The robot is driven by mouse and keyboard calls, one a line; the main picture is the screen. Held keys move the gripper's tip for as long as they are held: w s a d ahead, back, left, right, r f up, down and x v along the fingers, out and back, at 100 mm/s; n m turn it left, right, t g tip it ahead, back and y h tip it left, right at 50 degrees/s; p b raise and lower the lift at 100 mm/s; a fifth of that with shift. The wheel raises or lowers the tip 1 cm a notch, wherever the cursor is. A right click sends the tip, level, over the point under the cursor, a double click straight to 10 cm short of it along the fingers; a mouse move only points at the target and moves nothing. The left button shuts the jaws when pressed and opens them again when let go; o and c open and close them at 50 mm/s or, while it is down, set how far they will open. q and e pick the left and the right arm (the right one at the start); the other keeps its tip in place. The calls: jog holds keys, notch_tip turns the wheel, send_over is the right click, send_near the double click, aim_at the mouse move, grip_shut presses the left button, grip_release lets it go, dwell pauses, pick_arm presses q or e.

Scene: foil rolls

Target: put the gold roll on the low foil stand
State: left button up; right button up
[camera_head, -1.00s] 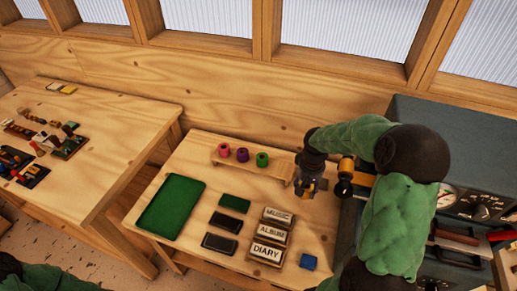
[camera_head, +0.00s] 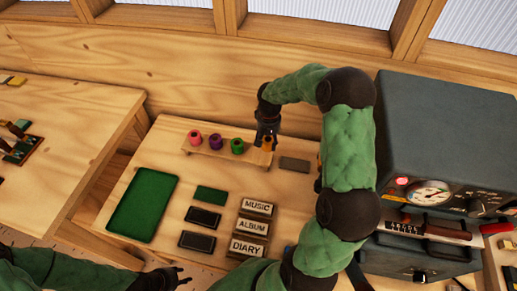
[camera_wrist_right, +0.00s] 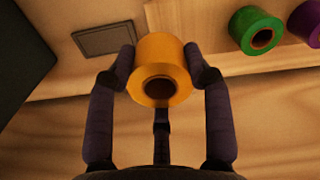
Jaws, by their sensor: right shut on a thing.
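The gold roll (camera_head: 268,144) is gripped by my right gripper (camera_head: 267,138) at the right end of the low wooden foil stand (camera_head: 213,155). In the right wrist view the gold roll (camera_wrist_right: 163,60) sits between both fingers of the right gripper (camera_wrist_right: 166,62), its hole facing the camera. It overlaps the stand's end there; I cannot tell whether it touches the stand. Pink (camera_head: 195,137), purple (camera_head: 215,141) and green (camera_head: 238,146) rolls stand in a row on the stand, left of the gold one. My left gripper (camera_head: 182,275) looks open and empty at the bottom edge.
A flat grey plate (camera_head: 294,164) lies right of the stand. A green tray (camera_head: 143,208), dark boxes (camera_head: 203,218) and MUSIC, ALBUM and DIARY blocks (camera_head: 257,207) lie in front. A grey machine (camera_head: 440,130) stands at the right.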

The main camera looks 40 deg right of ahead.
send_over(259, 154)
notch_tip(259, 154, down, 5)
jog(key=shift+d+r+b, duration=0.1)
jog(key=shift+d+b, duration=0.05)
jog(key=shift+b, duration=0.3)
jog(key=shift+f+b, duration=0.5)
jog(key=shift+f, duration=1.2)
jog(key=o, duration=1.2)
jog(key=shift+f, duration=0.15)
jog(key=shift+r, duration=0.2)
notch_tip(259, 154, up, 12)
jog(key=p, duration=0.2)
jog(key=shift+p, duration=0.35)
